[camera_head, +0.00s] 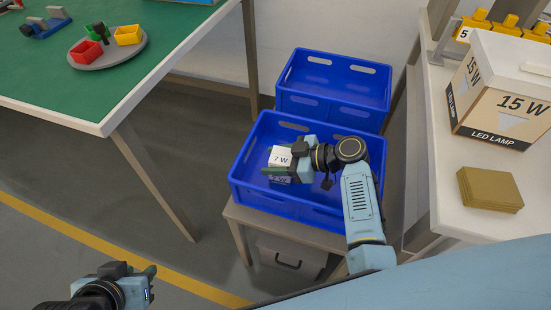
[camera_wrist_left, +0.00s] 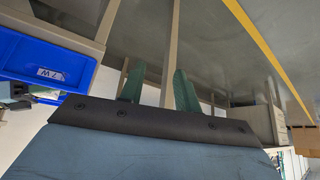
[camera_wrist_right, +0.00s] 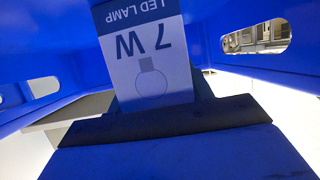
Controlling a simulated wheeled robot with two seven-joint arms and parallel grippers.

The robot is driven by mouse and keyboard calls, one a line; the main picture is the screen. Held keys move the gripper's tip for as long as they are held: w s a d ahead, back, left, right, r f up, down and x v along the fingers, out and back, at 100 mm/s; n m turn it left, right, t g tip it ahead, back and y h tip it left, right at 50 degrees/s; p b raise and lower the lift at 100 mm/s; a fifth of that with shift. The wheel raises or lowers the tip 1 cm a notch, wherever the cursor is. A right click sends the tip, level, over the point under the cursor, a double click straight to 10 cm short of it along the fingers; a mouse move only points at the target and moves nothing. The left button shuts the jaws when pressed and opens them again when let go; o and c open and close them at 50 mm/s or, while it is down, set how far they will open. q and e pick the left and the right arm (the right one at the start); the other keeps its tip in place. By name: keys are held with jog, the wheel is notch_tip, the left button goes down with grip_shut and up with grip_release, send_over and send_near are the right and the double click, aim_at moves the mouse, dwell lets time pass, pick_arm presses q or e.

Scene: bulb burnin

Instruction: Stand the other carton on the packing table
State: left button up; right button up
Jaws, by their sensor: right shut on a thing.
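A small white and blue 7 W LED lamp carton (camera_head: 281,154) is inside the front blue crate (camera_head: 245,158). My right gripper (camera_head: 283,170) reaches into this crate and is shut on that carton. A larger brown and white 15 W LED lamp carton (camera_head: 500,95) stands upright on the white table (camera_head: 465,222) at the right. My left gripper (camera_head: 150,282) is empty and open, low at the left; its green fingers are apart in the left wrist view (camera_wrist_left: 158,88).
A second blue crate (camera_head: 330,105), seemingly empty, stands behind the first. Flat brown pieces (camera_head: 489,189) lie in front of the 15 W carton. A green-topped table (camera_head: 60,75) with a grey round tray (camera_head: 105,58) is at the left. Yellow holders (camera_head: 508,25) stand back right.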

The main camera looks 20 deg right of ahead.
jog(key=o, duration=1)
jog(key=shift+f, duration=0.1)
